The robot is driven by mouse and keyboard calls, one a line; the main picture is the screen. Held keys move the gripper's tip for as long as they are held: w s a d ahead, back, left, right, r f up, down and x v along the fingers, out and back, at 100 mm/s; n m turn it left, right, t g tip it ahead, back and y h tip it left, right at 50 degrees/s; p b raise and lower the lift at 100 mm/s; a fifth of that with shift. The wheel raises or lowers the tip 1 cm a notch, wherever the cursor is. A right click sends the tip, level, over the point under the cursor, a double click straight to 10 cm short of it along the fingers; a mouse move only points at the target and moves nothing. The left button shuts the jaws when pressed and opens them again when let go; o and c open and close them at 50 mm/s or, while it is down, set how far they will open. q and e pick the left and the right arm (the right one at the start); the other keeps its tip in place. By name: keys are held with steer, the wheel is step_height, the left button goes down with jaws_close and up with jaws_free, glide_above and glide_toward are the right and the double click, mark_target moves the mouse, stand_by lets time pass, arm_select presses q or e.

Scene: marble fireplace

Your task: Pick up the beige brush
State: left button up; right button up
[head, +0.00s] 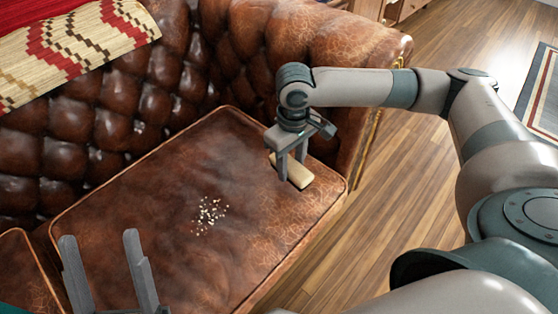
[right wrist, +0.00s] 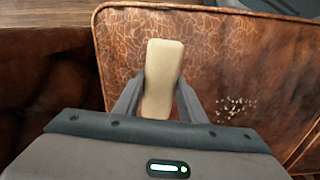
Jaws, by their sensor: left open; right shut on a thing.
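The beige brush (head: 296,174) is at the right end of the brown leather sofa seat, near the armrest. My right gripper (head: 291,172) reaches down over it and is shut on it. In the right wrist view the brush (right wrist: 161,75) lies lengthwise between the two fingers (right wrist: 157,95). I cannot tell whether it still touches the seat. My left gripper (head: 103,262) is open and empty at the lower left, in front of the sofa seat.
A patch of pale crumbs (head: 209,215) lies on the seat cushion (head: 150,190); it also shows in the right wrist view (right wrist: 234,106). A patterned blanket (head: 70,45) hangs over the tufted backrest. The armrest (head: 330,45) stands close behind my right gripper. Wooden floor (head: 425,185) lies to the right.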

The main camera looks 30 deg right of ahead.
mark_target(310, 177)
steer(key=s+r, duration=0.1)
steer(key=s+d+r+p, duration=0.1)
steer(key=s, duration=0.1)
steer(key=s+d+r, duration=0.1)
steer(key=s, duration=0.1)
steer(key=shift+s+d+r+p, duration=0.1)
steer(key=shift+s+r+p, duration=0.1)
steer(key=shift+r+p, duration=0.15)
arm_select(q)
steer(key=shift+s+d+f+g, duration=0.1)
steer(key=shift+d+f+g, duration=0.45)
steer(key=shift+f, duration=0.3)
steer(key=shift+d+f+g, duration=0.4)
steer(key=shift+f+g, duration=0.25)
steer(key=shift+f, duration=0.2)
steer(key=shift+s+d+f+g, duration=0.1)
steer(key=shift+d+f+g, duration=0.45)
steer(key=shift+f, duration=0.3)
arm_select(e)
steer(key=shift+s+d+r, duration=0.25)
steer(key=shift+s+r, duration=0.1)
steer(key=shift+s, duration=0.3)
arm_select(q)
steer(key=shift+a, duration=0.1)
